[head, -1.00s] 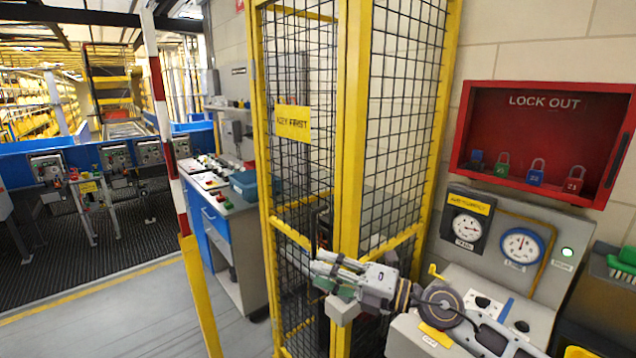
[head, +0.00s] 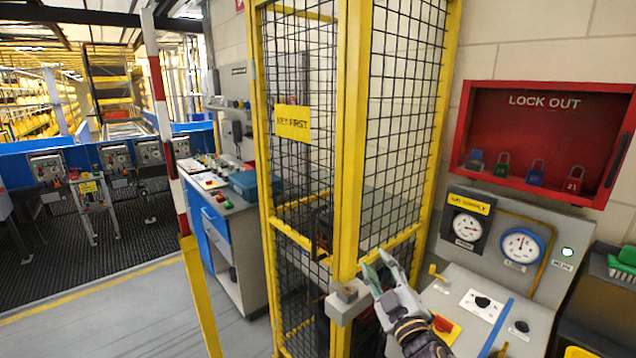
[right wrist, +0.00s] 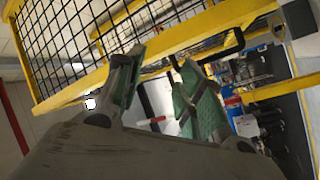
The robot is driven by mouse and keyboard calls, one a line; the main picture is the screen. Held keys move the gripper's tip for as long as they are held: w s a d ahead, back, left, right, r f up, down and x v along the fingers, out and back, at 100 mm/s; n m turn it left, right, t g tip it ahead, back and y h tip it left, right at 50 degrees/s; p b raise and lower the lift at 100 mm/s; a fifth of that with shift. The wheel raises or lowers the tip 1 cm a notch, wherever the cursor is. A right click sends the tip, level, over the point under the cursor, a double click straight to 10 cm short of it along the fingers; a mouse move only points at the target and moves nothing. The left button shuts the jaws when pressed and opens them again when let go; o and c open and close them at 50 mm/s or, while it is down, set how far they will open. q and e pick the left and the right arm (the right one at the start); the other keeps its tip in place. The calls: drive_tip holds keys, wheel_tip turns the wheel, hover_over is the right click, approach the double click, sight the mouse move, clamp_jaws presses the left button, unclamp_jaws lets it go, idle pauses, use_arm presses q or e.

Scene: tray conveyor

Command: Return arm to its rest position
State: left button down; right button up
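My right gripper (head: 378,264) comes up from the bottom of the head view, its fingers pointing up and slightly left. It stands in front of the yellow cage post, just right of a small grey box (head: 346,304) on that post. In the right wrist view its two green-padded fingers (right wrist: 160,88) are spread apart with nothing between them. Whether it touches the box or the cage cannot be told. My left gripper is in neither view.
The yellow mesh cage (head: 350,140) stands close by the right gripper. A grey console (head: 470,310) with gauges and buttons is at right, under a red lockout cabinet (head: 545,140) holding several padlocks. A red-and-white pole (head: 163,115) stands at left; open floor (head: 110,320) lies beyond.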

drive_tip(key=s+d+f+m+g+h, duration=0.3)
drive_tip(key=d+f+m+g+h, duration=0.15)
drive_tip(key=f, duration=0.55)
drive_tip(key=s+d+f+m+g, duration=0.2)
drive_tip(key=s+f+g, duration=0.4)
drive_tip(key=s+f, duration=0.45)
drive_tip(key=s+d+f+m+g, duration=0.25)
drive_tip(key=s+f+g, duration=0.35)
drive_tip(key=s+f, duration=0.65)
drive_tip(key=f, duration=1.4)
drive_tip(key=s+f, duration=0.2)
drive_tip(key=f, duration=1.3)
drive_tip(key=s+d+f+g, duration=0.2)
drive_tip(key=s+d+f, duration=0.1)
drive_tip(key=s+f, duration=1.7)
drive_tip(key=shift+s+y, duration=0.35)
drive_tip(key=shift+s, duration=0.7)
drive_tip(key=shift+s+d, duration=0.1)
